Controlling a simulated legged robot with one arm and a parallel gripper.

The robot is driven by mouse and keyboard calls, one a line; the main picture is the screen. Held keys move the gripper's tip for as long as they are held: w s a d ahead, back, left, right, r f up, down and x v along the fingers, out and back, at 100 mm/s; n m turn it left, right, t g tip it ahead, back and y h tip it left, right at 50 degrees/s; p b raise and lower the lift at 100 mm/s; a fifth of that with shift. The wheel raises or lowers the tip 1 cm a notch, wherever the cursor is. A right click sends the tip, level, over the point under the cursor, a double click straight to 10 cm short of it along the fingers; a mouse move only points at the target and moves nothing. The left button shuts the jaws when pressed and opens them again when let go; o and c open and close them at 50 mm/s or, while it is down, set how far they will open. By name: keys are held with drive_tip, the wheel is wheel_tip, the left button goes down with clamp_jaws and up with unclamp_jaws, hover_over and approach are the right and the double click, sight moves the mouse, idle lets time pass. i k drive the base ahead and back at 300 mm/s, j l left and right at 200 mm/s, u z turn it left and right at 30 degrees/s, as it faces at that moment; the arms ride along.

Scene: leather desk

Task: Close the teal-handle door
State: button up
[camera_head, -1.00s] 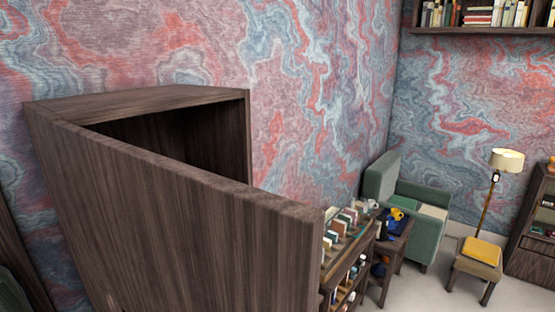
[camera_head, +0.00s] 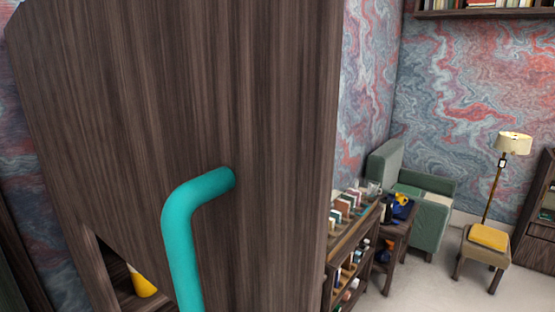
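The dark brown wooden door (camera_head: 270,120) stands open and fills the left and middle of the head view, very close to the camera. Its teal handle (camera_head: 180,240) is a bent tube on the face turned toward me; its lower end runs out of the bottom of the picture. Past the door's lower left edge, a small part of a dark wooden interior shows with a yellow and white object (camera_head: 141,283) in it. The rest of the cabinet is hidden behind the door. My gripper is not in view.
Right of the door stands a shelf unit (camera_head: 352,245) with several small items. Beyond it are a green armchair (camera_head: 425,212), a floor lamp (camera_head: 499,175) and a stool with a yellow cushion (camera_head: 487,240). Pale floor (camera_head: 420,290) is clear at the lower right.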

sight(196, 140)
drive_tip(key=j+u, duration=0.1)
drive_tip(key=u, duration=0.3)
drive_tip(key=k+j+u, duration=0.1)
drive_tip(key=u, duration=0.3)
drive_tip(key=j+u, duration=0.1)
drive_tip(key=u, duration=0.3)
